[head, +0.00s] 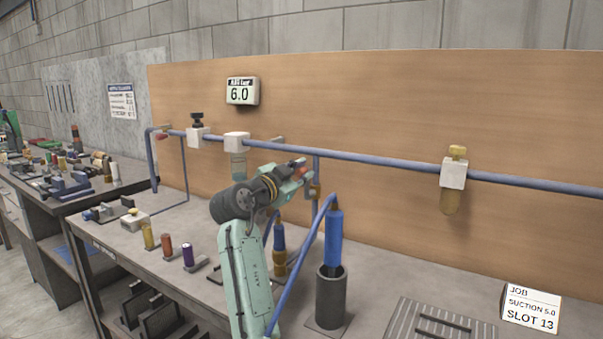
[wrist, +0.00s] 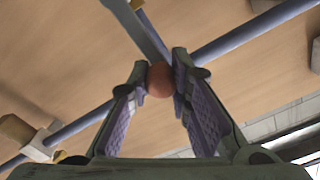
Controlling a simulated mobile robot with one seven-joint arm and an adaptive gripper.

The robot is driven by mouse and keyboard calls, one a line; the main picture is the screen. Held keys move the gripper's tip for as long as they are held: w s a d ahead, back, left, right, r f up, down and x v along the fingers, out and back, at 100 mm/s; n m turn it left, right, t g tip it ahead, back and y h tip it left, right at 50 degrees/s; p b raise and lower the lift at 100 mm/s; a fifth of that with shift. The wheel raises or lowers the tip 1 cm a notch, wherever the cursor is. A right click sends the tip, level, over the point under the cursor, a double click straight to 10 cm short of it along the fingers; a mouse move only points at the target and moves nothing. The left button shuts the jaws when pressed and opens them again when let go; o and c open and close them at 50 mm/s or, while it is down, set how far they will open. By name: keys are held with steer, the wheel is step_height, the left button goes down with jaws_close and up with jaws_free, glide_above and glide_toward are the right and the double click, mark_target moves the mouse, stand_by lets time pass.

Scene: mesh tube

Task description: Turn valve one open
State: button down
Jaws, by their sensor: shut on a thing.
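A blue pipe (head: 370,160) runs along the wooden board. My gripper (head: 303,172) is in front of the pipe, near the middle of the board. In the wrist view, my gripper (wrist: 162,85) has its fingertips closed on either side of a round red-orange knob (wrist: 159,79). A grey-blue bar (wrist: 143,30) runs up from beside the knob toward the pipe and appears to be its lever. My gripper mostly hides the knob in the head view. No label shows which valve is valve one.
A display (head: 242,92) on the board reads 6.0. A black-knobbed fitting (head: 197,137) and a yellow-knobbed fitting (head: 454,173) sit on the pipe. A blue tool stands in a dark holder (head: 331,300) close to my arm. A job card (head: 531,308) reads SUCTION 5.0, SLOT 13.

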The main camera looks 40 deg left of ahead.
steer(key=shift+r, duration=0.3)
